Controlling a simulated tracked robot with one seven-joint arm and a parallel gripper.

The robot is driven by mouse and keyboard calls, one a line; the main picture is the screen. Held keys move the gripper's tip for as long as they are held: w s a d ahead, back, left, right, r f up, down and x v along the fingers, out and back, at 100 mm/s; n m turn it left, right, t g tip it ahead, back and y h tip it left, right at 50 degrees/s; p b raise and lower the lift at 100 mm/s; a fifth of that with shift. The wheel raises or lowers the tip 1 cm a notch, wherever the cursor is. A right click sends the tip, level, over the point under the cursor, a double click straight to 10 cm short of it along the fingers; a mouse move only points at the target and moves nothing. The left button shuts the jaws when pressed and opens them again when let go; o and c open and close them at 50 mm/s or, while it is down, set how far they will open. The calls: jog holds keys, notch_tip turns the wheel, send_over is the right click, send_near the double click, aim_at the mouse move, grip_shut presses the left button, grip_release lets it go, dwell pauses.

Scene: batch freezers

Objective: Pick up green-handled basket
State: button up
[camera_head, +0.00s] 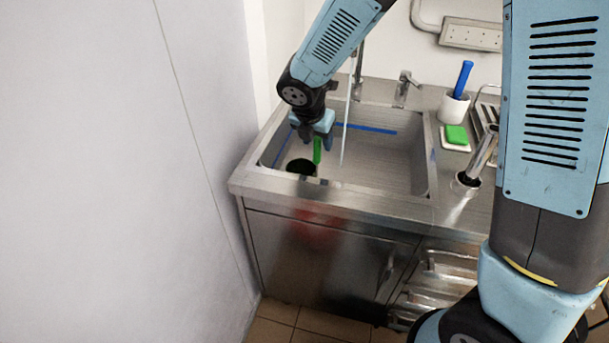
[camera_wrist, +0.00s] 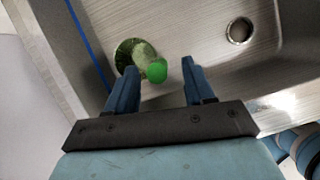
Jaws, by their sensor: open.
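The green-handled basket stands in the metal sink. In the head view its green handle (camera_head: 317,150) points up, and its dark round bowl (camera_head: 301,167) shows at the sink's front left. In the wrist view the round mesh bowl (camera_wrist: 131,52) lies below, and the handle's bright green end (camera_wrist: 157,71) shows between my fingers, nearer the left one. My gripper (camera_head: 316,140) is open above the sink's left side, with its fingers (camera_wrist: 160,80) on either side of the handle. I cannot tell whether a finger touches it.
The sink (camera_head: 385,170) has raised rims and a drain (camera_wrist: 240,31). A tap (camera_head: 404,88) stands behind it. A white cup with a blue-handled tool (camera_head: 463,80) and a green sponge (camera_head: 457,135) are at right. A wall (camera_head: 120,170) closes the left side. The sink's right half is clear.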

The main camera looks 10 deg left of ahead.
aim_at(318, 149)
jog(key=shift+x, duration=2.65)
jog(key=shift+s+a, duration=0.1)
jog(key=shift+a, duration=0.05)
grip_shut()
